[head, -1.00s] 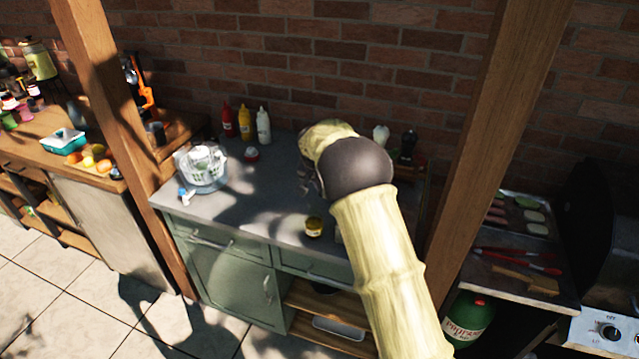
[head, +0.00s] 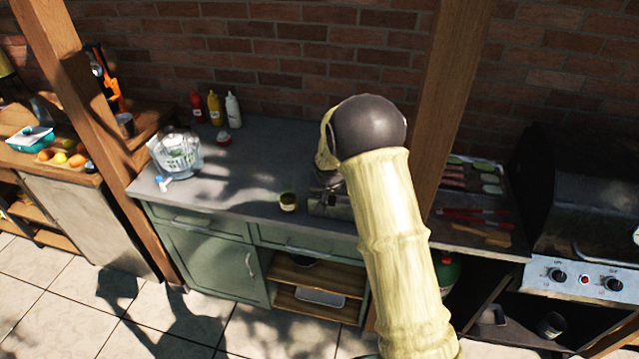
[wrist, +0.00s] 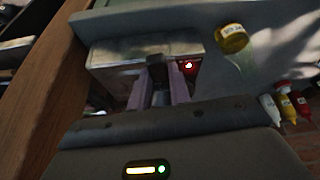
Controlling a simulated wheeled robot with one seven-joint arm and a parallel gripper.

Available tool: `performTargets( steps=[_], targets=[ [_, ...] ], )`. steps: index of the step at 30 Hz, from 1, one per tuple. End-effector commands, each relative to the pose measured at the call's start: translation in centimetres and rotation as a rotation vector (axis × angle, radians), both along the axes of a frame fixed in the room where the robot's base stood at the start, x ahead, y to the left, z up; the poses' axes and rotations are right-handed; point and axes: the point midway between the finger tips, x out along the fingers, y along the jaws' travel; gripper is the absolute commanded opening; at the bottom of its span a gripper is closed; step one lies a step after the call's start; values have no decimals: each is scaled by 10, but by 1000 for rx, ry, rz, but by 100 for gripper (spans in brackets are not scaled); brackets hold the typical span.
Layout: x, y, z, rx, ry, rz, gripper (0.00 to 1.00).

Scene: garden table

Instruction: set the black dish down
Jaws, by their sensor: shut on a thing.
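My gripper (wrist: 160,90) shows in the wrist view, with its two pale purple fingers closed on a small dark piece. This piece appears to be part of the black dish (wrist: 156,71); the rest of its shape cannot be made out. A grey metal box (wrist: 118,54) lies just beyond the fingertips. The box also shows in the head view (head: 330,207) on the grey counter (head: 235,185), near its front edge. In the head view my arm covers most of the gripper and the dish. I cannot tell whether the dish touches the box or the counter.
A small jar (head: 288,202) stands left of the box. A salad spinner (head: 178,152) and red, yellow and white bottles (head: 214,107) stand farther left. The counter's middle is clear. A wooden post (head: 450,100) and a grill (head: 585,215) are at the right.

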Motion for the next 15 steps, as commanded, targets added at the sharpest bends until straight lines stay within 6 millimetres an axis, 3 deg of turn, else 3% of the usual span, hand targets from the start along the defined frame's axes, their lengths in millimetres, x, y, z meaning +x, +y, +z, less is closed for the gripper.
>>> performTargets(
  steps=[5,9,15],
  targets=[
    [-39,-29,-2,-4,6,52,0],
    [-81,-48,-3,-1,6,112,0],
    [-128,-59,-3,15,7,172,0]
  ],
)
